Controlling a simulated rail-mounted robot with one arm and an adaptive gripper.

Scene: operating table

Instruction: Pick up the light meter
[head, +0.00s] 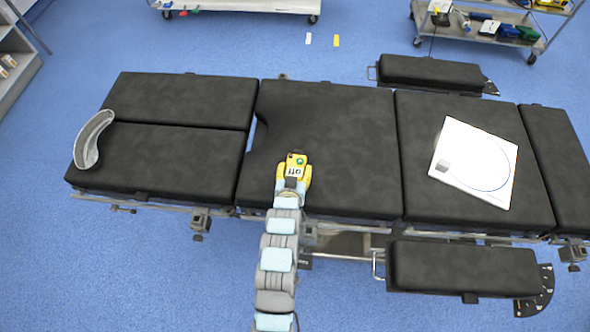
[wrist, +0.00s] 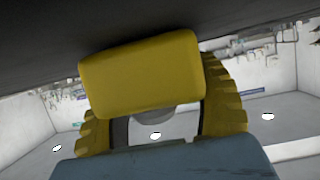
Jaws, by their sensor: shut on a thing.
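The light meter (head: 297,159) is a small yellow box with a green spot on top, over the middle black pad of the operating table. My gripper (head: 294,175) reaches it from the front edge, with its yellow fingers on either side, shut on it. In the wrist view the light meter (wrist: 141,75) is a plain yellow block held between the ribbed yellow fingers (wrist: 165,115). The dark pad fills the top of that view, close to the block. I cannot tell whether they touch.
A grey kidney dish (head: 92,140) lies on the table's left end. A white board (head: 480,140) with a blue ring lies on the right pad. The middle pad (head: 350,130) is clear around the meter. Trolleys (head: 500,40) stand beyond the table.

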